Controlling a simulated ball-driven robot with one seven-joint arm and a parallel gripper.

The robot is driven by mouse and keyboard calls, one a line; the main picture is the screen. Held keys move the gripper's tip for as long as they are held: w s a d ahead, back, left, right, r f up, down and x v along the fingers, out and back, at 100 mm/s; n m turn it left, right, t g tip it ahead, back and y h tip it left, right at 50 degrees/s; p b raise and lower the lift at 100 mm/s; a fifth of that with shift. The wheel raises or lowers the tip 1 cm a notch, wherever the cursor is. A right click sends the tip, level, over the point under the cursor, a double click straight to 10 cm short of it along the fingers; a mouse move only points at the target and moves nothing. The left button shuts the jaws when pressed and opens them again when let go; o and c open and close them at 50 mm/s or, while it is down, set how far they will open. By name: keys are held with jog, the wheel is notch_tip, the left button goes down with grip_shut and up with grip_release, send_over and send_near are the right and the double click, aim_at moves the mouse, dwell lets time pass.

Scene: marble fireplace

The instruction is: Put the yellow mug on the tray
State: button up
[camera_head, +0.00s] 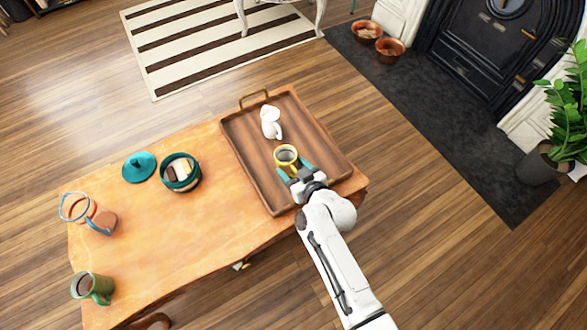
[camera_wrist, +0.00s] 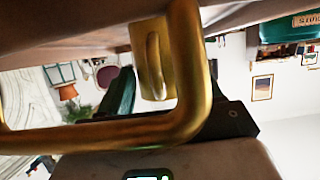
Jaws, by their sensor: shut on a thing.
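The yellow mug (camera_head: 286,153) is upright over the wooden tray (camera_head: 262,180), with a dark inside showing. My gripper (camera_head: 295,169) has its teal fingers closed on the mug's near side. In the wrist view the picture is upside down and the yellow mug (camera_wrist: 150,85) shows between my gripper's fingers (camera_wrist: 162,98), its handle facing the camera. The tray edge (camera_wrist: 70,35) runs along the top there. I cannot tell for sure whether the mug's base touches the tray floor.
A white pitcher (camera_head: 270,122) stands on the tray behind the mug. The tray's brass handle (camera_wrist: 190,60) crosses close before the wrist camera.

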jog(key=shift+f, duration=0.15)
jog(key=o, duration=1.3)
jog(key=shift+r, duration=0.2)
jog(key=v, duration=1.2)
jog(key=shift+p, duration=0.45)
